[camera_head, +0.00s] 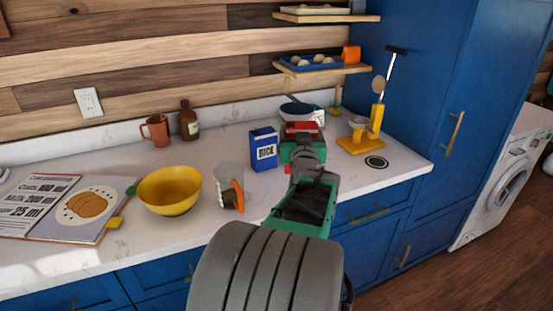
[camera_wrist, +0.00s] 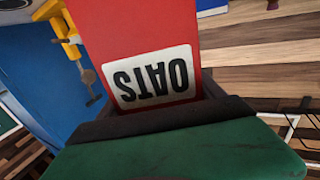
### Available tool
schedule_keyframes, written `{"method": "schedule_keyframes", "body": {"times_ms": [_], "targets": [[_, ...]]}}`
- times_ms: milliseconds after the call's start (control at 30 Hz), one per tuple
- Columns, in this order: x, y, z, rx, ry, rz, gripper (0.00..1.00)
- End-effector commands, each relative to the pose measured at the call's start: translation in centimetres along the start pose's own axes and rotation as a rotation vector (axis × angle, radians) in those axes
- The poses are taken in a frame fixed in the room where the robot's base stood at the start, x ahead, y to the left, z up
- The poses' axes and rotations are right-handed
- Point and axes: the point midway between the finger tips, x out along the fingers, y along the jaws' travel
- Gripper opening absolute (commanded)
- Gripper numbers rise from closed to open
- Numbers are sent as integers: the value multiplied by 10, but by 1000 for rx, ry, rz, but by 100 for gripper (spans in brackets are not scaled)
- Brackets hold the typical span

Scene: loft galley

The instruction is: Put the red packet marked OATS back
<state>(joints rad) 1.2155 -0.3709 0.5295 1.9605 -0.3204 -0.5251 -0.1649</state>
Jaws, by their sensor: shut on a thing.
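The red packet (camera_wrist: 135,35) marked OATS fills the upper middle of the wrist view, its white label upside down there. My gripper (camera_wrist: 155,118) is shut on it, with the dark jaws across the label end. In the head view the packet (camera_head: 302,127) shows only as a small red patch beyond my gripper (camera_head: 302,140), which hides most of it. The gripper is over the back right part of the counter, just right of the blue RICE box (camera_head: 264,150). I cannot tell whether the packet touches the counter.
A clear cup (camera_head: 226,187) and yellow bowl (camera_head: 169,192) are left.

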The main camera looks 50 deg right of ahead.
Motion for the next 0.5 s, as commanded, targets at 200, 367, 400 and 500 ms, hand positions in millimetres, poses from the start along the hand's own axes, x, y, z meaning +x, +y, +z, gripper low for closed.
{"method": "schedule_keyframes", "body": {"times_ms": [200, 367, 400, 500], "targets": [[27, -43, 41, 0, -4, -3, 29], [35, -54, 60, 0, 1, 2, 29], [37, -57, 65, 0, -1, 1, 29], [40, -59, 84, 0, -4, 4, 29]]}}
